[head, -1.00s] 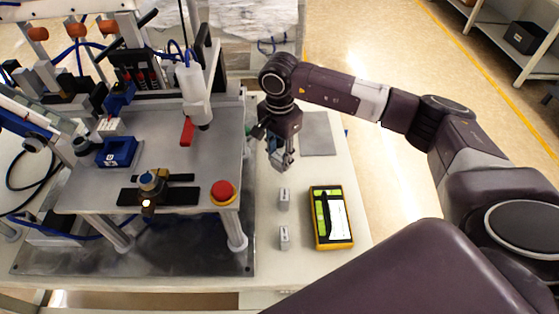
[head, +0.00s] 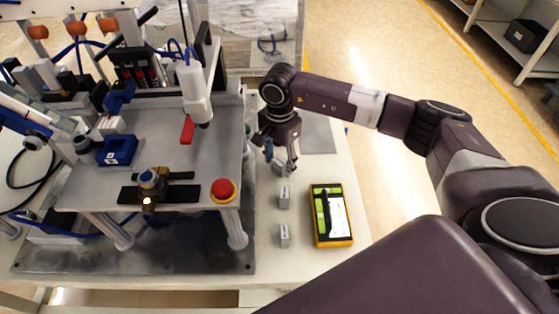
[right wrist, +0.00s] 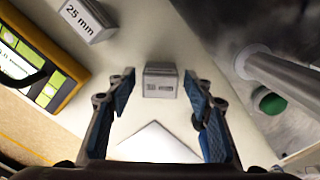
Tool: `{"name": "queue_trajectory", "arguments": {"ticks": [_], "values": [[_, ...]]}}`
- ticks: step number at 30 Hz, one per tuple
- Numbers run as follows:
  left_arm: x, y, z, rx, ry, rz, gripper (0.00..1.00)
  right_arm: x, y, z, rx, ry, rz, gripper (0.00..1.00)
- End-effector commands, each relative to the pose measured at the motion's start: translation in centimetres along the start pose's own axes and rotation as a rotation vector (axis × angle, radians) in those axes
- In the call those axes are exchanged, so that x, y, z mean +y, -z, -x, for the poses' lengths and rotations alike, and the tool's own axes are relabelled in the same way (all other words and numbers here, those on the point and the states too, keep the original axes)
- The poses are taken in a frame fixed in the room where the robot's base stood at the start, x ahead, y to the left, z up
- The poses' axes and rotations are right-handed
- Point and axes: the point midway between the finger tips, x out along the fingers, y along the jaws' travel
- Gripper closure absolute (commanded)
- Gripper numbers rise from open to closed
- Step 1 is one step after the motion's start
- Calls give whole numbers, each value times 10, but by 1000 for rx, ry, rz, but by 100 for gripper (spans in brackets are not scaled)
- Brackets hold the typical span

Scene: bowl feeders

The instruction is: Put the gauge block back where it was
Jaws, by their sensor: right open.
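My right gripper (head: 283,169) is low over the white tabletop, left of the grey mat. In the right wrist view its blue-padded fingers (right wrist: 162,105) are apart. A small grey gauge block (right wrist: 160,83) is seen between and just beyond the fingertips, with faint unreadable marking. I cannot tell whether it lies fully between them. A second block marked "25 mm" (right wrist: 85,20) stands at the upper left of that view; it also shows in the head view (head: 284,197). A third grey block (head: 284,235) stands nearer to me. My left gripper is not in view.
A yellow-edged case (head: 346,235) lies right of the blocks; the wrist view shows it too (right wrist: 75,88). The grey mat (head: 319,136) is behind. A raised metal fixture plate (head: 215,165) with a red button (head: 223,190) stands close on the left.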

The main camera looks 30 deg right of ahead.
Motion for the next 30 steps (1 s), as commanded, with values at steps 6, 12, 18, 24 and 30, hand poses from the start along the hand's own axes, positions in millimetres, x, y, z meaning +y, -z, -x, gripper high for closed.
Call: {"name": "queue_trajectory", "arguments": {"ticks": [6,12,18,24,30], "values": [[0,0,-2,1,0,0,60,-2,1,19,1,5,0,53],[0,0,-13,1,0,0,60,-2,0,63,1,6,1,53],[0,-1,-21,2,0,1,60,-1,0,101,1,4,1,53],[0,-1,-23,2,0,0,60,0,0,120,0,1,0,53],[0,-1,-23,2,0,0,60,0,0,124,0,0,0,53]]}}
